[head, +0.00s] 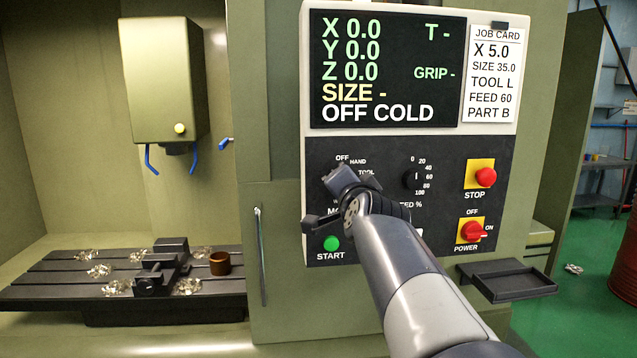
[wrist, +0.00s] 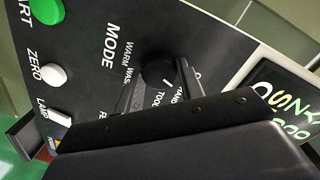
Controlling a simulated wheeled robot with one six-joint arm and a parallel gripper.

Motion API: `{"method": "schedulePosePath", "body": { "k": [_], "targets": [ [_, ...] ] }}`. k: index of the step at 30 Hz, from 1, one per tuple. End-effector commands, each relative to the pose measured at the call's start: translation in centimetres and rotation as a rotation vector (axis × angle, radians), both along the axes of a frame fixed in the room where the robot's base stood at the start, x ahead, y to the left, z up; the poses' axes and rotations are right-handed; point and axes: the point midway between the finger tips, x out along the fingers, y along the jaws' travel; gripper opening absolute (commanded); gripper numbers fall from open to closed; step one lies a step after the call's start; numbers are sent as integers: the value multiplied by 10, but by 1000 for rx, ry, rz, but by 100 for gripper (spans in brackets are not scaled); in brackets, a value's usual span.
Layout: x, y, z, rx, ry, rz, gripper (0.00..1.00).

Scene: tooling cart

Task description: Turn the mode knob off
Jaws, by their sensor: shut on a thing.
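The black round mode knob (wrist: 158,68) shows in the wrist view beside the MODE lettering, partly covered by my gripper's fingers. A short white mark shows by it on the side of the TOOL and HAND labels; I cannot tell exactly which label it points at. In the head view my gripper (head: 341,180) covers the knob, below the OFF and HAND labels. My gripper is shut on the knob. The display (head: 385,70) on the control panel reads OFF COLD, with X, Y and Z at 0.0.
The feed knob (head: 415,180) is close to the right of my gripper. The green START button (head: 331,243) lies below it. The red STOP button (head: 486,177) and the power switch (head: 472,231) are farther right. A small black shelf (head: 507,280) juts out below the panel.

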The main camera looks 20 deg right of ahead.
Motion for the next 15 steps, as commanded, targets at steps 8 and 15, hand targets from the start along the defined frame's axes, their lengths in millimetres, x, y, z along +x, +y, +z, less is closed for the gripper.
{"method": "schedulePosePath", "body": {
  "k": [8, 15],
  "targets": [
    [0, 0, 1, -187, 57, 0, 14],
    [0, 1, -1, -278, 83, 1, 14]
  ]
}}
